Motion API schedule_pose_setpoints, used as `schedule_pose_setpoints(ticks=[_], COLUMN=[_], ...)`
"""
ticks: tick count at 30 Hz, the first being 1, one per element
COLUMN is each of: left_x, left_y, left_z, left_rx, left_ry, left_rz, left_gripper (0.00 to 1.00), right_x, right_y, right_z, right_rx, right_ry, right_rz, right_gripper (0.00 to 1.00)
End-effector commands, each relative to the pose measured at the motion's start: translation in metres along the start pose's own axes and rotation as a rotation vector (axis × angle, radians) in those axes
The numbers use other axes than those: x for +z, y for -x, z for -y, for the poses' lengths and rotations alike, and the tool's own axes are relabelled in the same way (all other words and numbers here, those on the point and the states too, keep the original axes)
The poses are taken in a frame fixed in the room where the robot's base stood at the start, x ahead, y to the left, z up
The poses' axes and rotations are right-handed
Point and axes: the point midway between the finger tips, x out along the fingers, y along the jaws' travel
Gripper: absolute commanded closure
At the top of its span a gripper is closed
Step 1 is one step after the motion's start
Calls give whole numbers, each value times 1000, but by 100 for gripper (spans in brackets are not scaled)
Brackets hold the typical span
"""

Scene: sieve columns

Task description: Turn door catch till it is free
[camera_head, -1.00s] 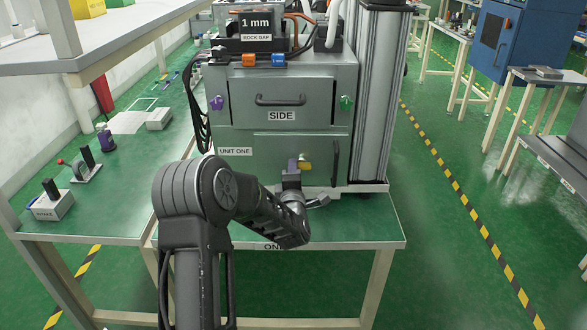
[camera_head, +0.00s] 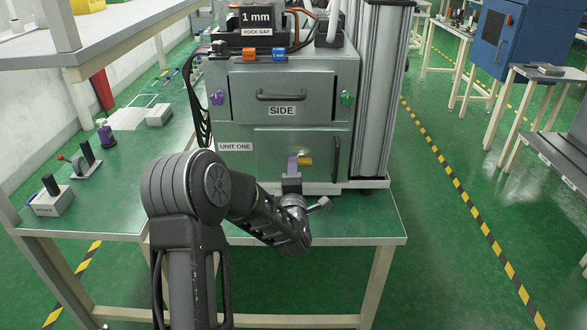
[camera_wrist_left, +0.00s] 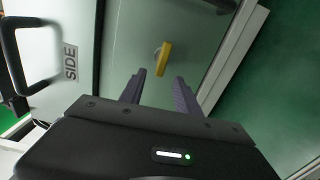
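The yellow door catch (camera_head: 305,160) is on the lower cabinet door (camera_head: 277,145), left of its black upright handle (camera_head: 336,159). The door looks shut. My left gripper (camera_head: 293,164) is at the catch, its purple-grey fingers pointing at the door. In the left wrist view the fingers (camera_wrist_left: 159,75) are apart. The catch (camera_wrist_left: 164,58) shows as a slightly tilted yellow bar just beyond and between the fingertips. I see no firm contact on both sides and cannot tell how deep it sits between them. My right gripper is not in view.
The SIDE panel (camera_head: 310,92) with its black handle is above the door. A green knob (camera_head: 347,98) and a purple knob (camera_head: 216,98) flank it. The green bench top (camera_head: 365,220) is clear in front. A silver post (camera_head: 385,100) stands at the right.

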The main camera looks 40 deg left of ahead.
Motion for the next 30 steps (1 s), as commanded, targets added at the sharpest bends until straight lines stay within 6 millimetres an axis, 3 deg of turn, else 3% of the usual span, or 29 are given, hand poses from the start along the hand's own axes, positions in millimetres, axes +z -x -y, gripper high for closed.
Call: schedule_pose_setpoints(ticks=[3,9,30], left_x=[0,0,0], left_y=[21,43,45], left_z=[2,1,1], left_rx=[0,-1,-1], left_ry=[1,1,0], left_rz=[0,1,0], left_gripper=[61,61,61], right_x=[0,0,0], right_y=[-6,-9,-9], right_z=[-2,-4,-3], right_rx=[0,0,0], right_ry=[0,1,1], right_rz=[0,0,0], right_gripper=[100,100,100])
